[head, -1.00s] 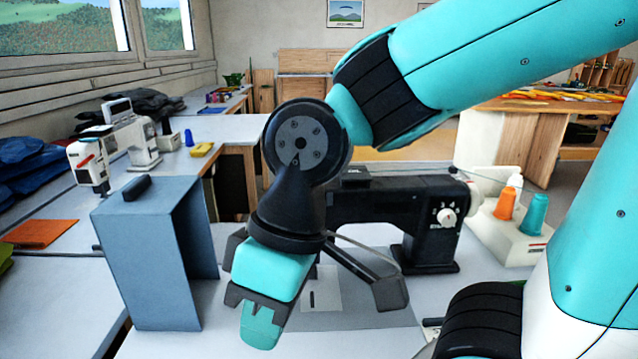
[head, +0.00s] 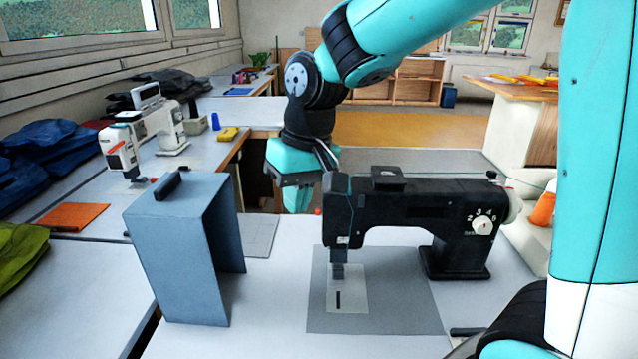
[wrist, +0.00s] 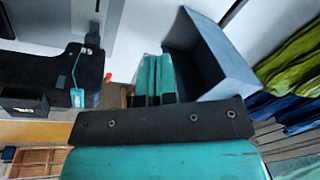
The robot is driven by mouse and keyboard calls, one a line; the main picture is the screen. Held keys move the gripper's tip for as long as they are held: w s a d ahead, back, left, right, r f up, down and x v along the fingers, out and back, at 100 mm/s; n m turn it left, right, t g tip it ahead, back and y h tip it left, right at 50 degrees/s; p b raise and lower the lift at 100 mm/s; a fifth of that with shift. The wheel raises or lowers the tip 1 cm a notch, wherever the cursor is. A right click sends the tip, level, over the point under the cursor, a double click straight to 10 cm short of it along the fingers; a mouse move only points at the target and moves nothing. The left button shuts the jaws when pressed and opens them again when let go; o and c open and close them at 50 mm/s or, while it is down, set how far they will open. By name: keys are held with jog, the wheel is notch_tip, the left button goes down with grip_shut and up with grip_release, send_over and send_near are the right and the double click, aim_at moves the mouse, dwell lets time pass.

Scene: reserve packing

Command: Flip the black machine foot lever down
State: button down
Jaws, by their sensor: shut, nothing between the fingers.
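The black sewing machine (head: 410,205) stands on the white table, its needle head at the left. A small red tip, the end of its foot lever (head: 318,212), shows just left of the head; the red tip of the foot lever (wrist: 108,76) also shows beside the machine in the wrist view. I cannot tell whether the lever is up or down. My gripper (head: 297,203) points down beyond and left of the machine head, shut and empty. In the wrist view my gripper (wrist: 154,80) has its teal fingers together, apart from the red tip.
A blue-grey open-sided box (head: 165,255) with a black handle stands left of the machine, close to my gripper in the wrist view. A white sewing machine (head: 150,135) stands farther left.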

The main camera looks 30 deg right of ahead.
jog(key=w+d+m+h+p, duration=0.2)
jog(key=w+d+m, duration=0.2)
jog(key=w+d, duration=0.45)
jog(key=m+p, duration=0.1)
jog(key=m, duration=0.2)
send_over(318, 211)
jog(key=shift+w+d+f, duration=0.2)
jog(key=shift+d+f, duration=0.15)
jog(key=shift+f, duration=0.15)
jog(key=f+p, duration=0.1)
jog(key=f, duration=0.5)
jog(key=f+p, duration=0.1)
jog(key=f, duration=0.3)
jog(key=shift+w+d+p, duration=0.15)
jog(key=shift+w+p, duration=0.1)
jog(key=shift+p, duration=0.1)
jog(key=shift+f, duration=0.1)
